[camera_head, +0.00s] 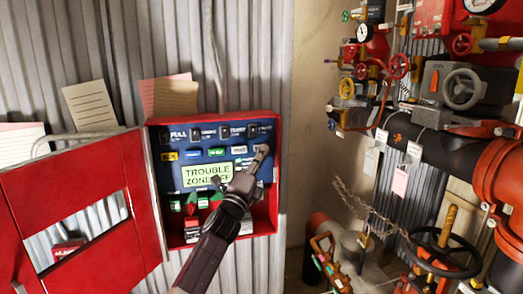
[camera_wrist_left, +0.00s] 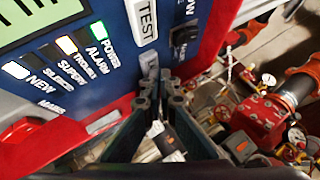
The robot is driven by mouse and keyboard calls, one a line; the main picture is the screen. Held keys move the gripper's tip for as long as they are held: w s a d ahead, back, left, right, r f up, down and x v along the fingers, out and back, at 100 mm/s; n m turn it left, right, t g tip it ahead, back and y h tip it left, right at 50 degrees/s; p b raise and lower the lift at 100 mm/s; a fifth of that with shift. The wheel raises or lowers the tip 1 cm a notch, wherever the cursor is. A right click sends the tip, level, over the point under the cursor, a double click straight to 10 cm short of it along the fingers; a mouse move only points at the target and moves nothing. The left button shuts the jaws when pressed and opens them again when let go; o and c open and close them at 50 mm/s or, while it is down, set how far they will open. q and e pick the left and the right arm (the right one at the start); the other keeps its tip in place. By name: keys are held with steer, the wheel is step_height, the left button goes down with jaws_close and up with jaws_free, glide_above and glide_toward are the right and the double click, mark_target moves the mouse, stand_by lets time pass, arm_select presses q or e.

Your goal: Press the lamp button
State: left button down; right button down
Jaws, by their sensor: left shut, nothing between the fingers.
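The blue control panel (camera_head: 166,184) sits inside an open red box on the corrugated wall. It carries a lit green display (camera_head: 200,176) reading "TROUBLE ZONE", with rows of small labelled buttons and switches above and below. My left gripper (camera_head: 262,152) is shut and empty, its tips at the panel's upper right. They hide the part of the panel behind them. In the left wrist view, the shut fingertips (camera_wrist_left: 165,80) are close to the panel's edge, near a white piece marked "TEST" (camera_wrist_left: 142,20). I cannot tell whether they touch it. No readable "lamp" label shows. My right gripper is not in view.
The red box door (camera_head: 143,215) hangs open to the left. Paper notes (camera_head: 90,105) are on the wall above it. Red valves, gauges and a thick black pipe (camera_head: 448,150) fill the right side. A chain (camera_head: 365,210) hangs between.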

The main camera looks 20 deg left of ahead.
arm_select(q)
steer(key=shift+w+a, duration=0.15)
steer(key=shift+w, duration=0.05)
stand_by(0.6)
steer(key=shift+s+d, duration=0.5)
steer(key=shift+s, duration=0.35)
steer(key=s+d+p, duration=0.1)
steer(key=s, duration=0.1)
steer(key=s+d+p, duration=0.1)
steer(key=s, duration=0.1)
steer(key=shift+d, duration=0.4)
